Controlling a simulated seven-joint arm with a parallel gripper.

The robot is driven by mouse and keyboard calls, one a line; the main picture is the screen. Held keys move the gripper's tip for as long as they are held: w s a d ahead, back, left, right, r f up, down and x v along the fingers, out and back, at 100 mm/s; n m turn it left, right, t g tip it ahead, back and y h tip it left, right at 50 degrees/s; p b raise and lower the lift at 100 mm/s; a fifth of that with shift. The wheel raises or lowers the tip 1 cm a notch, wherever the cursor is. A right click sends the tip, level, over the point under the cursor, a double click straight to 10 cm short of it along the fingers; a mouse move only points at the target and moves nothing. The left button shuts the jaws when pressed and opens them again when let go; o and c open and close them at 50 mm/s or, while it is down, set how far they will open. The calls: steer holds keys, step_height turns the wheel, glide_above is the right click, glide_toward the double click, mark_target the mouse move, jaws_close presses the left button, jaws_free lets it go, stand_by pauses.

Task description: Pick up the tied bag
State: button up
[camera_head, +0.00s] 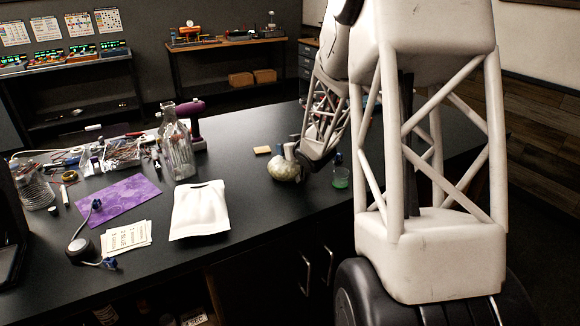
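A small round pale-green lumpy bag (281,170), which looks like the tied bag, sits on the black counter right of centre. My gripper (286,153) is at its top right, with its end over or against the bag's upper part. The bag's top is partly hidden there. The fingers are too small and overlapped to tell whether they are open, shut or touching the bag. A flat white pouch with a slot near its top (200,212) lies on the counter at the front, apart from my gripper.
Near the bag are a small yellow block (262,150) and a green cup (341,178). A glass bottle (177,150) and purple drill (193,120) stand to the left. A purple mat (118,198), cards (125,238) and loose parts cover the left side.

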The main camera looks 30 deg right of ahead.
stand_by(0.3)
jaws_close()
steer(key=shift+r, duration=0.2)
stand_by(0.4)
steer(key=shift+r, duration=0.4)
step_height(320, 180, up, 3)
steer(key=shift+s+f, duration=0.1)
steer(key=shift+f, duration=0.05)
steer(key=s+a, duration=0.2)
steer(key=s, duration=0.5)
steer(key=s+a+r, duration=0.1)
steer(key=s+a, duration=0.2)
steer(key=s, duration=0.5)
steer(key=shift+a, duration=0.2)
